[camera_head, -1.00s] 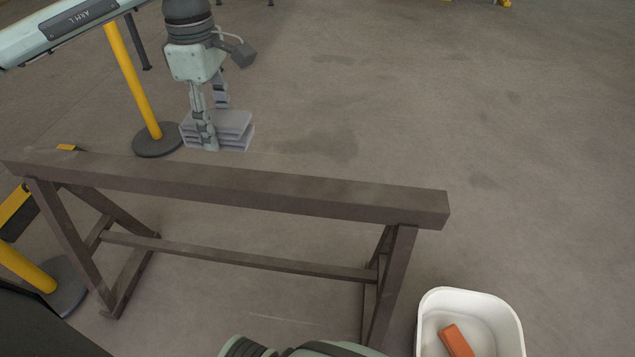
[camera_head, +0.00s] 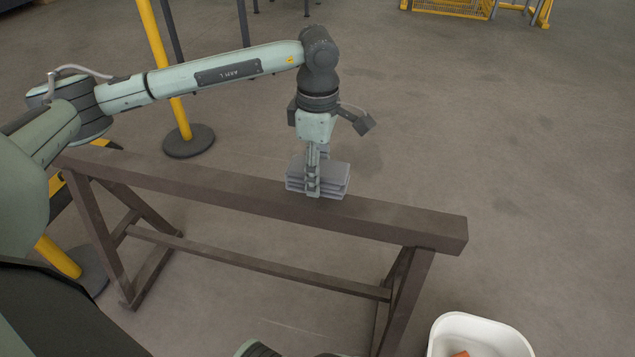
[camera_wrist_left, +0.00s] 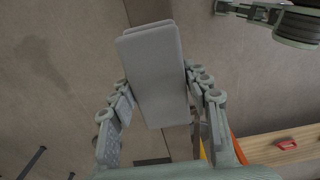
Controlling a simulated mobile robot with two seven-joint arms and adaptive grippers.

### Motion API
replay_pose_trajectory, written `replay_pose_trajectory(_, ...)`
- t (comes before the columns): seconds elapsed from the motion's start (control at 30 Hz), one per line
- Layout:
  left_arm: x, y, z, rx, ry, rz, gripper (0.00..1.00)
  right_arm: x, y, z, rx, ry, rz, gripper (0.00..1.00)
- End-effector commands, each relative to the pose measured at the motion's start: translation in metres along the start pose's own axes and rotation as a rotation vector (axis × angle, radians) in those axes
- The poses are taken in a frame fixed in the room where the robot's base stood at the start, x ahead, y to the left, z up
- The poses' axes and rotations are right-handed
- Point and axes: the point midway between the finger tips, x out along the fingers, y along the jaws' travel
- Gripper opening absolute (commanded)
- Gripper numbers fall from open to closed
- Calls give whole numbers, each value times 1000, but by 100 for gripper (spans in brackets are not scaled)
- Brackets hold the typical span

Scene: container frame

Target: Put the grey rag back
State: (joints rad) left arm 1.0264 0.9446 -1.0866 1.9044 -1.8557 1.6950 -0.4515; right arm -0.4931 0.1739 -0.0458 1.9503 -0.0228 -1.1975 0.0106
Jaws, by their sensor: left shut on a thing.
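The grey rag (camera_head: 332,178) is a folded, layered block. My left gripper (camera_head: 314,180) is shut on it and points down over the brown trestle beam (camera_head: 390,216). The rag appears at or just above the beam's top; I cannot tell whether it touches. In the left wrist view the rag (camera_wrist_left: 152,75) sits between the two fingers of my left gripper (camera_wrist_left: 160,100). My right gripper is not in view.
A white tub (camera_head: 480,328) with an orange object (camera_head: 460,354) stands on the floor at the bottom right. A yellow post (camera_head: 165,60) on a dark round base stands behind the beam. The beam's right part is bare.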

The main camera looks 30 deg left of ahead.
Motion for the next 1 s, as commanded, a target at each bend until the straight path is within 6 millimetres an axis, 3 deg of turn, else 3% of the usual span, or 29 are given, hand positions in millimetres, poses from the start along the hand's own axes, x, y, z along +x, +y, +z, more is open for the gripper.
replay_pose_trajectory(0.27,35,-1,-1,0,1,-2,24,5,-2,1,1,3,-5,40)
replay_pose_trajectory(0.7,40,0,-1,0,0,-1,24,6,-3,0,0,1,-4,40)
replay_pose_trajectory(0.73,39,0,-1,0,1,-1,51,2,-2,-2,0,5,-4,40)
replay_pose_trajectory(0.87,39,0,-1,0,1,-1,67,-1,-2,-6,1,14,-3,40)
replay_pose_trajectory(1.0,39,0,-1,0,1,-1,68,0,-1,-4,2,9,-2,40)
